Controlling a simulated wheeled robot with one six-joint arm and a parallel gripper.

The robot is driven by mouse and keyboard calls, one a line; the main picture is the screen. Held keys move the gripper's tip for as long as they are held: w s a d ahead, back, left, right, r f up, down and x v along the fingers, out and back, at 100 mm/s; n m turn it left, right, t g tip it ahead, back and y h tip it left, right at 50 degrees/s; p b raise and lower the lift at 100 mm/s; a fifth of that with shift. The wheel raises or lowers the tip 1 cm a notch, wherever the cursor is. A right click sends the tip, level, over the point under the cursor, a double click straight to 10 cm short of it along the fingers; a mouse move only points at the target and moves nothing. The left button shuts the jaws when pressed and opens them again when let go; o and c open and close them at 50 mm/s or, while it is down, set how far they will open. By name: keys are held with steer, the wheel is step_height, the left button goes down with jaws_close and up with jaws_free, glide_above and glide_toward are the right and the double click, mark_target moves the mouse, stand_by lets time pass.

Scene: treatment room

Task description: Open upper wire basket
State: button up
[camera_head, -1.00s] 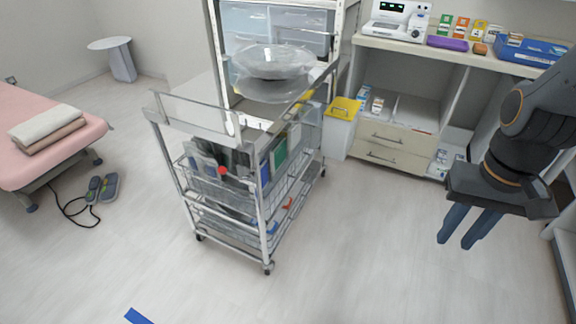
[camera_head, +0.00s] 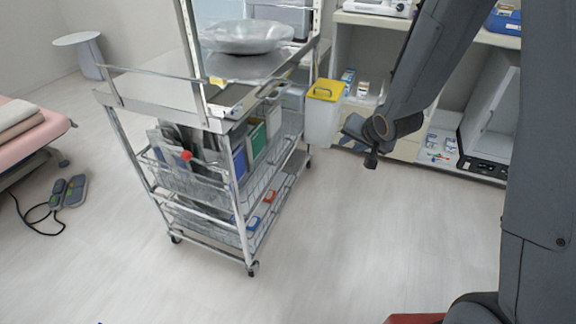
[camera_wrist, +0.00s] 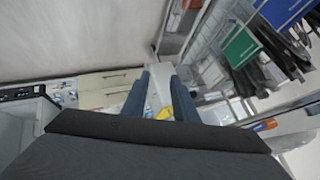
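The upper wire basket (camera_head: 205,185) is the higher of the wire baskets in the metal cart, left of centre in the head view. It holds upright folders, including a green one (camera_head: 256,141) that also shows in the wrist view (camera_wrist: 238,47). A red dot (camera_head: 186,155) shows at its near end. The basket appears to sit within the cart frame. My gripper (camera_wrist: 160,92) is open and empty, with two dark blue fingers apart. In the head view it is right of the cart, apart from it and largely hidden by my arm.
A lower wire basket (camera_head: 215,222) sits beneath. The cart top (camera_head: 150,88) carries a shelf frame and a clear-covered bowl (camera_head: 246,37). A yellow-lidded bin (camera_head: 323,118) stands behind the cart. A treatment bed (camera_head: 38,132) is at left. The floor in front is clear.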

steer(key=w+a+f+m+t+y+b, duration=0.1)
steer(key=w+a+f+y+b, duration=0.3)
steer(key=a+f, duration=0.4)
steer(key=w+a+f+m+t+y+b, duration=0.1)
steer(key=w+a+f+m+y+b, duration=0.1)
steer(key=w+a+f+y+b, duration=0.3)
steer(key=w+a+f+b, duration=0.1)
steer(key=w+a+f, duration=0.1)
steer(key=w+a, duration=0.2)
steer(key=shift+a+f+m+t+b, duration=0.3)
steer(key=shift+a+f+t, duration=0.1)
steer(key=shift+a, duration=0.55)
jaws_close()
